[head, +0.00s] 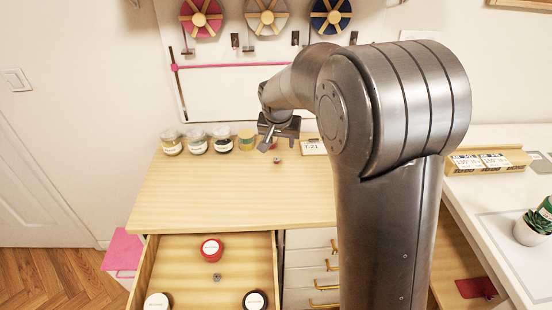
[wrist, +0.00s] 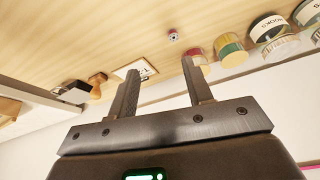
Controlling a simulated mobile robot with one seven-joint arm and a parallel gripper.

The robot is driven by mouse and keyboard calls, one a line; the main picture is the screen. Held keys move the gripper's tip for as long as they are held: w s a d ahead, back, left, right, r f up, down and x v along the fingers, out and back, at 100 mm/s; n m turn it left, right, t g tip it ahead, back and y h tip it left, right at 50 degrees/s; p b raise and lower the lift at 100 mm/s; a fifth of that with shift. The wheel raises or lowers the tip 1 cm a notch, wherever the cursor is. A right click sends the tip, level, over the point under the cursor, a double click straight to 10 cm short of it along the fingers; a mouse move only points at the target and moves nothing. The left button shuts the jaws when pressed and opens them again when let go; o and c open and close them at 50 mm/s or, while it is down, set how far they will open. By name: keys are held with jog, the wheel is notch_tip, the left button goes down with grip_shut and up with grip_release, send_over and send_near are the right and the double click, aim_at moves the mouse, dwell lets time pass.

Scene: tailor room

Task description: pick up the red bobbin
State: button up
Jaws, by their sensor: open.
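A small reddish bobbin (head: 277,160) lies on the wooden cabinet top, near its back, just below my gripper in the head view. In the wrist view the bobbin (wrist: 173,36) is small, red with a pale part, on the bare wood beyond my fingertips. It sits between the lines of the two fingers, nearer the right one, and apart from both. My gripper (head: 270,142) is above the back of the cabinet top. In the wrist view my gripper (wrist: 160,67) is open, with nothing between the fingers.
Several jars (head: 222,139) stand along the back left; a yellow-green one (wrist: 230,48) is near my right finger. A small sign (head: 313,147) and a wooden-handled stamp (wrist: 97,82) are nearby. An open drawer (head: 180,257) holds round containers, one red (head: 211,249). The cabinet top's front is clear.

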jog(key=w+a+f, duration=0.2)
jog(key=w+f, duration=0.1)
jog(key=f, duration=0.1)
send_near(276, 160)
jog(key=shift+w+f, duration=0.1)
jog(key=shift+f, duration=0.85)
jog(key=shift+x, duration=3.1)
jog(key=shift+w, duration=0.15)
jog(key=shift+r, duration=0.1)
grip_shut()
